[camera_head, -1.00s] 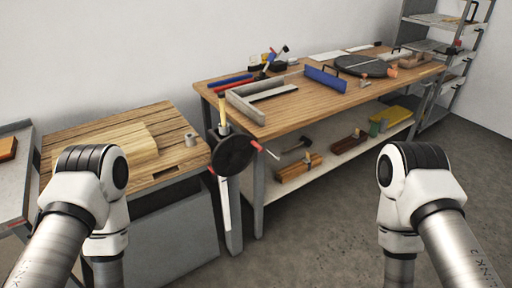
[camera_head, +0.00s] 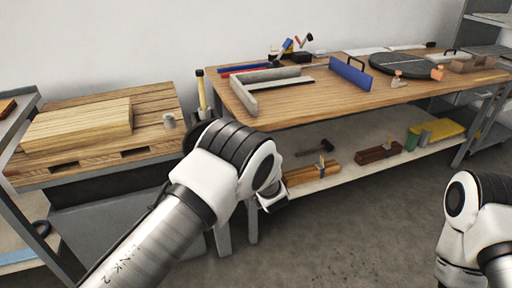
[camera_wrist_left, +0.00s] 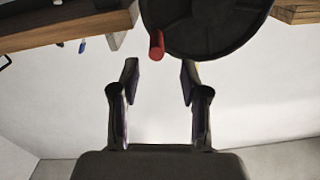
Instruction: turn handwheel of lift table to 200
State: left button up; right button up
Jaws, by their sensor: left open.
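In the left wrist view, the black handwheel (camera_wrist_left: 205,22) fills the top centre, with a red handle (camera_wrist_left: 156,44) sticking out from it. My left gripper (camera_wrist_left: 158,75) is open and empty, its two fingers pointing at the wheel. The red handle's end lies just ahead of the gap between the fingertips, apparently apart from them. In the head view my left arm covers nearly all of the handwheel, and the left gripper is mostly hidden behind it. No 200 marking is readable. My right arm is at the right edge; its gripper is out of view.
A wooden pallet (camera_head: 70,165) with a light wooden block (camera_head: 78,127) and a small grey cylinder (camera_head: 169,121) is left of the arm. A workbench (camera_head: 330,103) with tools stands behind and right, its lower shelf (camera_head: 350,165) holding wooden planes. Floor in front is clear.

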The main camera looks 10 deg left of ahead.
pick_arm(q)
jog(key=b+x, duration=0.1)
jog(key=x, duration=0.6)
jog(key=shift+w+f, duration=0.1)
jog(key=shift+w, duration=0.2)
jog(key=shift+d, duration=0.1)
jog(key=shift+c, duration=0.3)
grip_shut()
